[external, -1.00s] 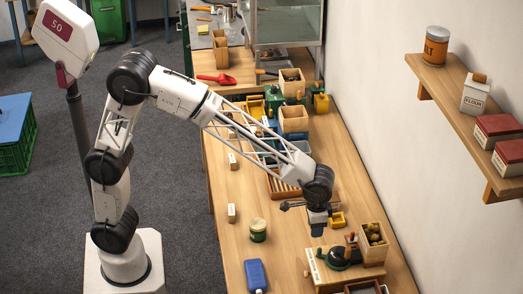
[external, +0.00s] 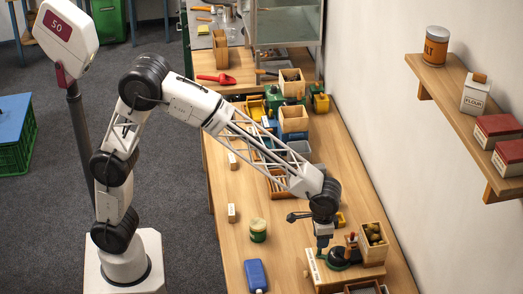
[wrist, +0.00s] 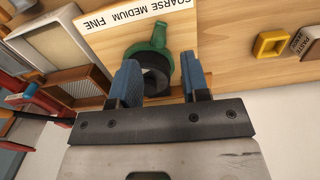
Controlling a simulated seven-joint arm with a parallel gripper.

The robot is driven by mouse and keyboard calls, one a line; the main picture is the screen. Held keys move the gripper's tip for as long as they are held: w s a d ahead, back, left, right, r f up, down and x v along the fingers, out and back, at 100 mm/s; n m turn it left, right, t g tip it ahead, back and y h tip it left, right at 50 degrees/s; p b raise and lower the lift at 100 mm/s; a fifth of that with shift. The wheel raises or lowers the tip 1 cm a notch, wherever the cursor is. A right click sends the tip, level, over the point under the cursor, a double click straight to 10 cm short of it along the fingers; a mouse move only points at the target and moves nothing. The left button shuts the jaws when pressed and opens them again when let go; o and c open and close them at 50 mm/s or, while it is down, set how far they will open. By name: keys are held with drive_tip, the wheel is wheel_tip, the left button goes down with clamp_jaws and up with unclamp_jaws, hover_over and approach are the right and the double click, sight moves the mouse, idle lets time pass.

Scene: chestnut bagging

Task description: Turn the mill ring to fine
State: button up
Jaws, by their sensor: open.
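The mill (external: 340,257), green and black, stands on a wooden board at the near right of the bench. In the wrist view its dark ring (wrist: 154,74) lies between my fingers, with a green pointer (wrist: 159,36) reaching toward the label strip (wrist: 128,14). The strip reads coarse, medium and fine, upside down in this view. The pointer's tip is near the coarse and medium words, away from fine. My gripper (wrist: 160,80) is open, its blue fingers either side of the ring; contact cannot be told. It also shows low beside the mill in the external view (external: 322,246).
A wooden box of chestnuts (external: 374,240) stands just right of the mill. A yellow block (wrist: 271,44) lies to the side in the wrist view. The wall runs along the right.

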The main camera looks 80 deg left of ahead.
drive_tip(key=shift+f, duration=2.95)
